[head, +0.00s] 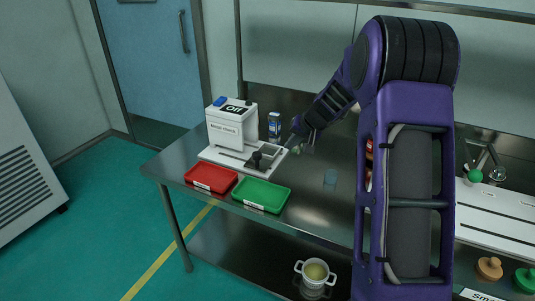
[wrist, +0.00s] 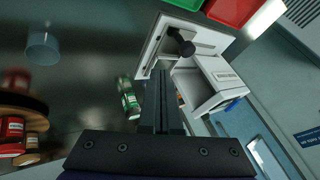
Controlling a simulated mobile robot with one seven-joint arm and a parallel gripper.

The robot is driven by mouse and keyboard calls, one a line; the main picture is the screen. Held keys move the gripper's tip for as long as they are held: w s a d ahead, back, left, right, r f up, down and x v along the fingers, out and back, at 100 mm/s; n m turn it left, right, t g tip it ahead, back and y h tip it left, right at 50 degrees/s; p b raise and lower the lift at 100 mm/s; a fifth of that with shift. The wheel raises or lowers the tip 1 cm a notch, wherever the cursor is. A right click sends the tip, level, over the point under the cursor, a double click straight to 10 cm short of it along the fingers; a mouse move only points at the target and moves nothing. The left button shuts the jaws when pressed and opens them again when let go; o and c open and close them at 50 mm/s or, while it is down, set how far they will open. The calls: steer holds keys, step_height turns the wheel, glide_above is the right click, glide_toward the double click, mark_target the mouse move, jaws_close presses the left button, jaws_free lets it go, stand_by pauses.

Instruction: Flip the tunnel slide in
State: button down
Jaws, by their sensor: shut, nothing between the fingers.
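The white metal check machine (head: 231,126) stands on the steel table with its screen reading OFF. It also shows in the wrist view (wrist: 212,82). Its white base plate (head: 222,155) has a dark slot and a black knob (head: 257,160) at the front right. In the wrist view the knob (wrist: 187,47) stands out from a dark slot, beyond my fingers. My gripper (head: 297,147) is to the right of the base plate, near its right end. In the wrist view my gripper's fingers (wrist: 161,75) are together and empty, apart from the knob in the picture.
A red tray (head: 211,178) and a green tray (head: 262,194) lie in front of the machine. A can (head: 274,126) stands behind it, close to my gripper. A pot (head: 316,272) sits on the lower shelf.

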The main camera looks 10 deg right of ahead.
glide_toward(267, 168)
steer(key=w+f, duration=0.1)
steer(key=w+d+f, duration=0.1)
steer(key=w, duration=0.1)
steer(key=shift+w+d+b, duration=0.1)
steer(key=shift+w+b, duration=0.15)
steer(key=shift+b, duration=0.05)
steer(key=shift+w+a+r, duration=0.1)
steer(key=shift+w+a, duration=0.15)
steer(key=shift+a, duration=0.35)
steer(key=shift+w+a+r, duration=0.1)
steer(key=shift+w+a, duration=0.2)
steer(key=shift+a, duration=0.3)
steer(key=shift+w+a+f, duration=0.1)
steer(key=shift+w+a, duration=0.2)
steer(key=shift+a, duration=0.2)
